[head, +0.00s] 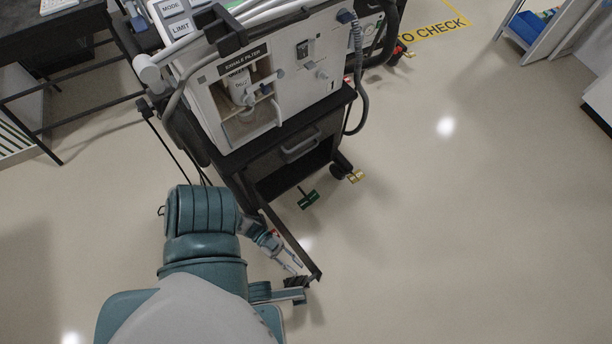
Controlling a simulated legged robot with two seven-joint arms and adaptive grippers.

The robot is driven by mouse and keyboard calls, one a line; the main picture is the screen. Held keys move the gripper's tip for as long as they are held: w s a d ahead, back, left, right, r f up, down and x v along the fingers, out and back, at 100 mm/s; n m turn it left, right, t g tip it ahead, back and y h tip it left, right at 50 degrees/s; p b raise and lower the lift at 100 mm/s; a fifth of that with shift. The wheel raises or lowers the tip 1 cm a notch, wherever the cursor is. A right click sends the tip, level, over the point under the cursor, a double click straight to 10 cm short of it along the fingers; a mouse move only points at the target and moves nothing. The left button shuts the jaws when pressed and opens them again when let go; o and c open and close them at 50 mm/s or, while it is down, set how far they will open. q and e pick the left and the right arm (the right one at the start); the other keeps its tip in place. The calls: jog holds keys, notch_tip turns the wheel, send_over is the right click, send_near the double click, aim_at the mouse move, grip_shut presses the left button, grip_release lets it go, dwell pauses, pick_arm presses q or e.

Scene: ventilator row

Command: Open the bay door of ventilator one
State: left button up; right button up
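Ventilator one appears to be the nearest unit, a white machine (207,98) on a dark cart. Below the cart's drawer (299,147) the dark lower bay stands open to view. A thin dark panel (291,242), which looks like the bay door seen edge-on, juts from the cart's lower left corner toward me. My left gripper (293,265) is at the left side of this panel, near its free end. My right gripper cannot be made out.
A green pedal (308,198) and a yellow pedal (355,176) are low by the cart. A hose (358,80) hangs at the machine's right side. A dark desk (75,45) stands at the left. Another cart stands behind. The floor on the right is clear.

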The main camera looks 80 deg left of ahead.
aim_at(287, 236)
pick_arm(q)
jog(key=shift+v, duration=2.4)
